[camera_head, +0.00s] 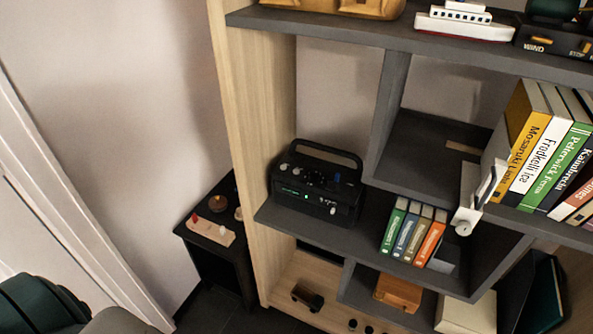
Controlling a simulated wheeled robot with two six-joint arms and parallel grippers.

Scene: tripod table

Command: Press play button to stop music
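A black radio (318,186) with a carry handle on top stands on a dark grey shelf board in the middle of the view. Its top panel has several small knobs and buttons, one of them blue, and small green lights glow on its front face. The play button is too small to tell from the other controls.
Several small coloured books (414,234) stand right of the radio on the same board. A pale object (465,221) sits beside larger books (530,140) at right. A small black side table (207,234) stands left of the wooden shelf side (250,130).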

